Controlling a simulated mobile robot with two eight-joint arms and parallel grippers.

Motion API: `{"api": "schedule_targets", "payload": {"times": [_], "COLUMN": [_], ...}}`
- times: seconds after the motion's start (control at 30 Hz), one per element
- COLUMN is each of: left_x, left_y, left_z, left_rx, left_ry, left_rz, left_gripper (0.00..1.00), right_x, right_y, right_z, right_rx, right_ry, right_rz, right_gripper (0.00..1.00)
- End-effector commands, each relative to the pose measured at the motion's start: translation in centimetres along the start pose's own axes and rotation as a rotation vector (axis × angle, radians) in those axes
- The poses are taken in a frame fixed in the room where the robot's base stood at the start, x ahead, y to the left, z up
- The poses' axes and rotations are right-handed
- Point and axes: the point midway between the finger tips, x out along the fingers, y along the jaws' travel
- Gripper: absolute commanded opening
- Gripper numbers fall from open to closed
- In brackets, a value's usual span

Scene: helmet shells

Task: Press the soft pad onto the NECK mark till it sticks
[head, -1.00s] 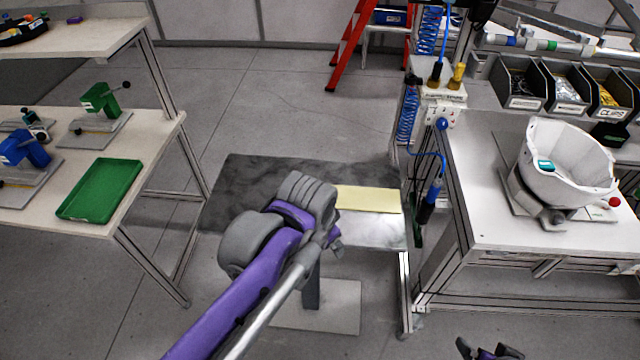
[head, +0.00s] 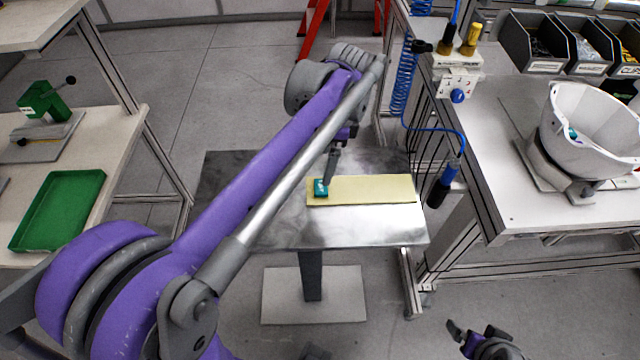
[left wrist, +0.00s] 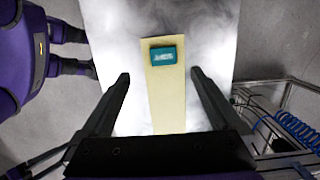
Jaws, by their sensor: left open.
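A small teal pad (head: 321,188) with pale lettering lies at the left end of a pale yellow strip (head: 375,189) on a metal-topped table. In the left wrist view the pad (left wrist: 163,56) lies ahead of my left gripper (left wrist: 160,76), whose two fingers are apart with nothing between them but the view of the strip. In the head view the left gripper (head: 328,176) hangs just over the pad; contact cannot be told. A white helmet shell (head: 590,135) sits in a holder on the right bench, with a teal spot inside; no NECK lettering is readable. My right gripper (head: 478,338) is low in the picture.
The right bench (head: 540,215) carries dark bins (head: 535,45) at the back. A blue coiled hose (head: 403,85) and hanging tool (head: 445,185) stand between the tables. A green tray (head: 60,208) lies on the left bench.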

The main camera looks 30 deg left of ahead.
Motion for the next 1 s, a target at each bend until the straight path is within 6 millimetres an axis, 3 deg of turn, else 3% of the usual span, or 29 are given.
{"api": "schedule_targets", "payload": {"times": [0.1, 0.37, 0.67, 0.97, 1.0], "left_x": [2.1, 4.3, 8.5, 9.1, 9.1], "left_y": [0.0, -0.1, -0.8, -0.7, -0.7], "left_z": [0.0, -0.1, -0.4, -0.4, -0.4], "left_rx": [-0.002, -0.003, -0.003, -0.003, -0.003], "left_ry": [0.001, 0.001, 0.002, 0.002, 0.002], "left_rz": [0.0, -0.001, -0.002, -0.002, -0.002], "left_gripper": [0.97, 0.97, 0.97, 0.97, 0.94], "right_x": [0.2, 0.3, 0.3, 0.3, 0.3], "right_y": [0.0, 0.0, 0.0, 0.0, 0.0], "right_z": [0.2, 0.2, 0.3, 0.3, 0.3], "right_rx": [0.0, 0.0, 0.0, 0.0, 0.0], "right_ry": [-0.001, -0.002, -0.002, -0.002, -0.002], "right_rz": [0.0, 0.0, 0.0, 0.0, 0.0], "right_gripper": [0.96, 0.96, 0.96, 0.96, 0.96]}}
